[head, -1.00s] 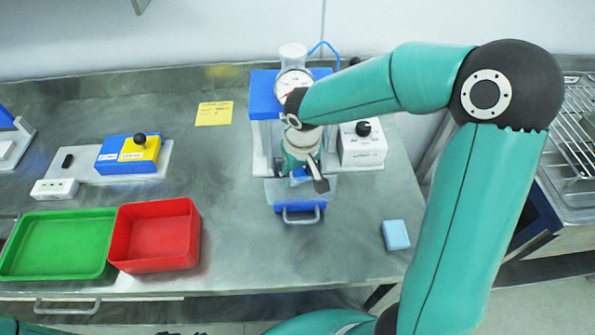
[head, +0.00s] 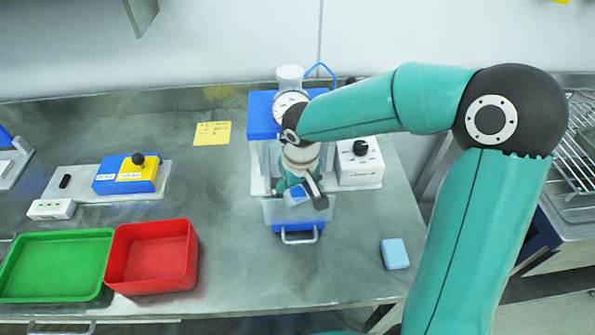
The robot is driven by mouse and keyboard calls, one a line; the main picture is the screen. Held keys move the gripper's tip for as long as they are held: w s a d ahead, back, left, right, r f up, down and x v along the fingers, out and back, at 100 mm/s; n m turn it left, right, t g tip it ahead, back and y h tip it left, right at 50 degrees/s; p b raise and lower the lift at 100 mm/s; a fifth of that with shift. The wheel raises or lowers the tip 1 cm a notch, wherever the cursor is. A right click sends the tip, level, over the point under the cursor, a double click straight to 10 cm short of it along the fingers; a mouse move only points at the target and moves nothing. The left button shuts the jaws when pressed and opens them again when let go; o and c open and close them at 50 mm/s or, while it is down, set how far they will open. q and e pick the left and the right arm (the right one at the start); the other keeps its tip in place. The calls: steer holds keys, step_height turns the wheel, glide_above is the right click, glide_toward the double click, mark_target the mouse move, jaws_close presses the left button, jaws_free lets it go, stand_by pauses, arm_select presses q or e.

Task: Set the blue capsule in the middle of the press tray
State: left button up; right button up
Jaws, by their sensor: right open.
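The press tray (head: 299,227) is a clear drawer with a blue front and a grey handle, pulled out at the foot of the blue-topped press (head: 264,115). My right gripper (head: 301,196) is over the tray's back part, pointing down, with its jaws open. A small light-blue piece, which looks like the blue capsule (head: 296,196), shows at its fingers. The fingers hide part of it, and I cannot tell whether it rests on the tray floor or touches a finger. My left gripper is out of view.
A red bin (head: 190,262) and a green tray (head: 50,295) stand at the left front. A light-blue block (head: 394,253) lies right of the tray. A white box with a black knob (head: 360,172) stands beside the press. The bench between bin and tray is clear.

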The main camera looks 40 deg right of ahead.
step_height(320, 180, up, 11)
steer(key=s, duration=0.1)
steer(key=shift+s+a+f, duration=0.2)
steer(key=shift+s, duration=0.1)
stand_by(0.4)
